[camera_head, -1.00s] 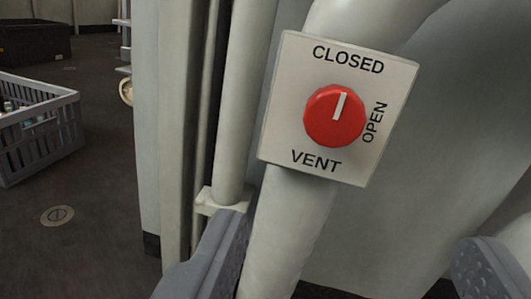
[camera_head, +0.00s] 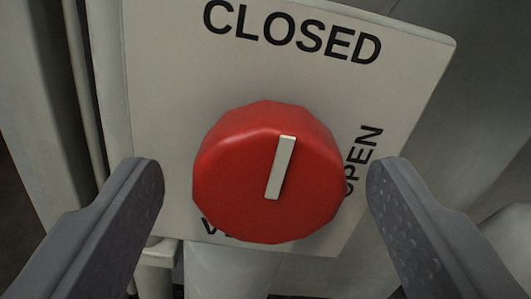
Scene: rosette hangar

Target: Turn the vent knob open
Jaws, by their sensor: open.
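The red vent knob (camera_head: 235,180) fills the middle of the view on a pale square plate (camera_head: 160,80). Its white pointer mark (camera_head: 280,167) points up, toward the word CLOSED. The word OPEN stands on the right side of the plate, its first letter partly hidden by the knob. The word VENT below is mostly hidden by the knob. My gripper (camera_head: 265,175) is open, with one finger to the left of the knob and one to the right. Gaps show between each finger and the knob in the picture; how deep the fingertips reach along it I cannot tell.
A pale pipe (camera_head: 225,272) runs below the plate. Pale wall panels and narrow pipes (camera_head: 85,90) stand at the left. A grey surface lies behind at the right.

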